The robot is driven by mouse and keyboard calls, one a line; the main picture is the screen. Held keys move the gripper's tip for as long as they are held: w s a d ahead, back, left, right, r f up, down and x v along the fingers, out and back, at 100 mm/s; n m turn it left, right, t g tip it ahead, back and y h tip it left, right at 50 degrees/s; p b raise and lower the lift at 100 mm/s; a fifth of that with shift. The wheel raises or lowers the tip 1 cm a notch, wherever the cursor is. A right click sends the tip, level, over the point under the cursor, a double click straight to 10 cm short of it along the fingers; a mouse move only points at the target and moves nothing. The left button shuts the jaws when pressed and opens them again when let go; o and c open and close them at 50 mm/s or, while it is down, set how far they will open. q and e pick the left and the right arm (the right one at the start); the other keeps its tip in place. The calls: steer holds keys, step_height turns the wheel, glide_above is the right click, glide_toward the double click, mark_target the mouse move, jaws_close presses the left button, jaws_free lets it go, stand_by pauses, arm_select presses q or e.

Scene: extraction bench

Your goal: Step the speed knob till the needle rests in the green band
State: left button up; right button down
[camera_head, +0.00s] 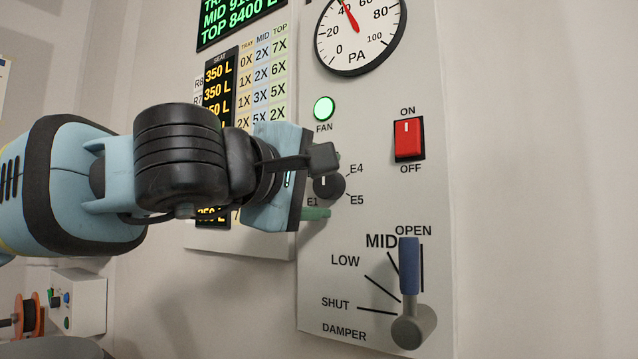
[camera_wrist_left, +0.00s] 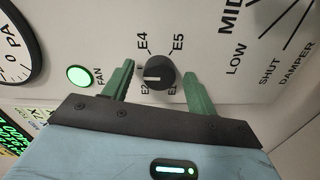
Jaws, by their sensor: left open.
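The black speed knob (camera_head: 331,187) sits on the pale panel, partly behind my left gripper in the head view. It also shows in the left wrist view (camera_wrist_left: 158,74), where its white mark points left. E4 and E5 are readable; some other labels are partly covered. My left gripper (camera_head: 321,186) is open, its green fingers on either side of the knob; in the left wrist view (camera_wrist_left: 158,85) gaps show between fingers and knob. The PA gauge (camera_head: 358,38) has a red needle (camera_head: 350,16) pointing up-left, just past 40. Its top is cut off and I see no green band.
A green FAN lamp (camera_head: 324,108) is lit. A red ON/OFF switch (camera_head: 408,139) is right of the gripper. The damper lever (camera_head: 410,268) with a blue grip stands below right, pointing up near OPEN. A chart board (camera_head: 268,75) is behind my arm.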

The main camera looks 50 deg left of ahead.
arm_select(q)
steer(key=v, duration=0.8)
steer(key=shift+w+a, duration=0.1)
stand_by(0.4)
